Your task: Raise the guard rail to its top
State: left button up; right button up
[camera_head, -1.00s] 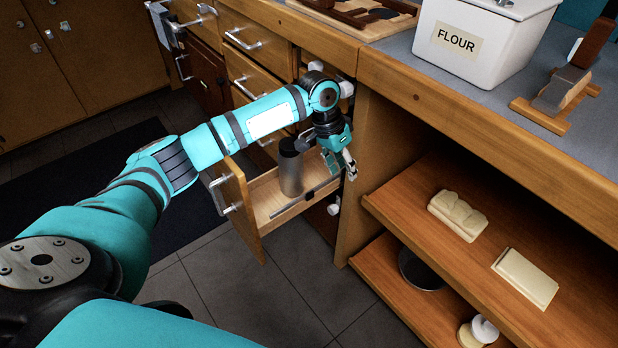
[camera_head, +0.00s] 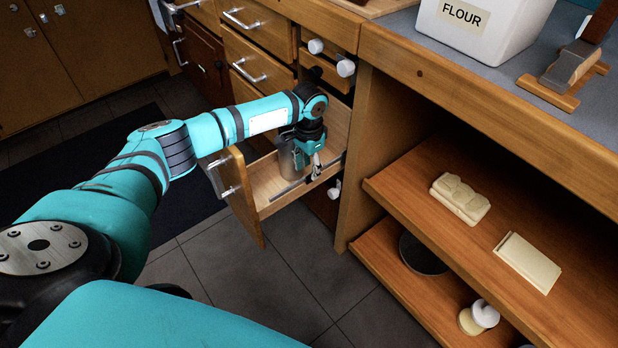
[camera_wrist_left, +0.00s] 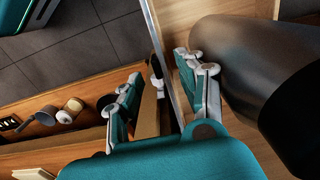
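The guard rail looks like a thin dark grey bar (camera_head: 284,191) along the right side of the pulled-out wooden drawer (camera_head: 247,217). My left gripper (camera_head: 315,170) points down at the rail's far part, beside a grey canister (camera_head: 286,158) in the drawer. In the left wrist view the two fingers (camera_wrist_left: 166,78) are apart, one on either side of the drawer's side wall (camera_wrist_left: 162,45). The canister (camera_wrist_left: 255,60) fills the right of that view, close to the right finger. Whether either finger touches the rail is hidden. My right gripper is out of view.
Open shelves (camera_head: 392,195) stand to the right of the drawer, with pale blocks (camera_head: 460,198) on the upper one. White knobs (camera_head: 334,189) stick out near the drawer. The countertop (camera_head: 500,85) with a flour tin (camera_head: 475,40) is above. Floor in front is free.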

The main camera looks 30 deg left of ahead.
aim_at(309, 175)
pick_arm(q)
jog(key=shift+f+b, duration=0.35)
jog(key=shift+f, duration=1.5)
grip_shut()
